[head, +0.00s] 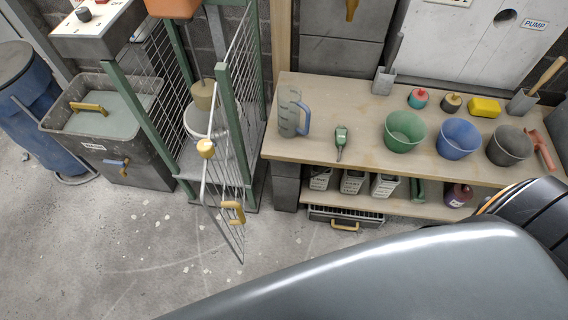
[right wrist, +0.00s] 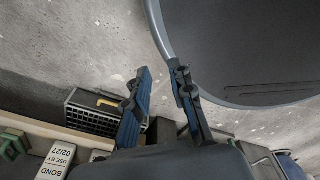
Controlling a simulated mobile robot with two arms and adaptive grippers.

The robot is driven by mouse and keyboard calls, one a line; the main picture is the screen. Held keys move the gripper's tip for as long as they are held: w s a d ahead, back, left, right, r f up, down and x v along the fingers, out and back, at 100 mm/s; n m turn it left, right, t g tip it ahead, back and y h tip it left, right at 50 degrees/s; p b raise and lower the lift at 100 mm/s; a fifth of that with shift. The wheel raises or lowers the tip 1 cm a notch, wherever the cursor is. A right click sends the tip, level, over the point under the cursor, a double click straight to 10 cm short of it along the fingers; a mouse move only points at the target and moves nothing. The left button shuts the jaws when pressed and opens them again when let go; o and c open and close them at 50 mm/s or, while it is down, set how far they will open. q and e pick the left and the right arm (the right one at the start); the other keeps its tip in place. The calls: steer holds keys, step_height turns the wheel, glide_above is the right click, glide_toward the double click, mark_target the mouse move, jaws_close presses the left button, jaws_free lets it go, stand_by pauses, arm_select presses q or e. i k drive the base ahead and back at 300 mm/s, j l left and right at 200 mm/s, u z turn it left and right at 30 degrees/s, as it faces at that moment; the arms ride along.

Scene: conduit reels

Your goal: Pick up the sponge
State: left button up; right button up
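A yellow block that looks like the sponge (head: 484,107) lies on the wooden workbench (head: 356,150), toward its back right in the head view. It sits between a small dark pot with a yellowish top and a grey holder with a wooden handle. The sponge does not show in the right wrist view. My right gripper (right wrist: 160,68) shows in the right wrist view with its two fingers apart and nothing between them. It is low by the front of the bench, over the floor, away from the sponge. My left gripper is in neither view.
Green (head: 405,132), blue (head: 458,138) and dark (head: 509,146) buckets stand in front of the sponge. A clear jug (head: 292,113) and a green handheld device (head: 341,140) are farther left. An open wire cage door (head: 226,190) juts out left of the bench.

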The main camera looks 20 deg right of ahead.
mark_target(477, 106)
steer(key=l+z, duration=0.1)
steer(key=z, duration=2.05)
steer(key=u, duration=2.75)
steer(key=z, duration=2.6)
